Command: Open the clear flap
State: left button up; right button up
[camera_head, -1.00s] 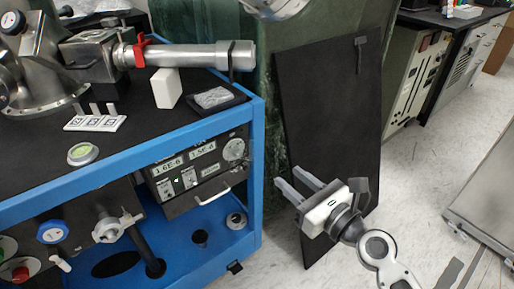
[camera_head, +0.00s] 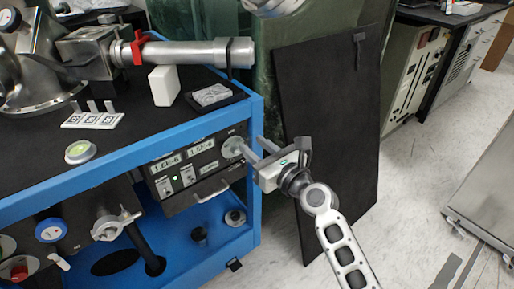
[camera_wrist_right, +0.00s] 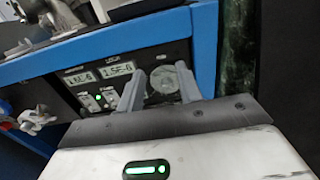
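A control unit (camera_head: 205,165) with two lit readouts and a green light sits in the blue cart. On its right end is a round pale disc (camera_head: 234,147), which may be the clear flap; I cannot tell for sure. The disc also shows in the right wrist view (camera_wrist_right: 166,80). My right gripper (camera_head: 251,144) is open and empty, its two fingers pointing at the control unit. In the right wrist view the fingers (camera_wrist_right: 162,74) appear on either side of the disc; contact cannot be told. My left gripper is not in view.
The blue cart frame (camera_head: 170,128) borders the unit above and at the right. A handle (camera_head: 212,193) is below the disc. A black panel (camera_head: 335,110) leans behind my right arm. A metal tube (camera_head: 190,53) lies above. Open floor is to the right.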

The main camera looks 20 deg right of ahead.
grip_shut()
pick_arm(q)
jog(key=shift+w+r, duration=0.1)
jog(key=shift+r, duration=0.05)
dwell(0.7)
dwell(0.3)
pick_arm(e)
grip_release()
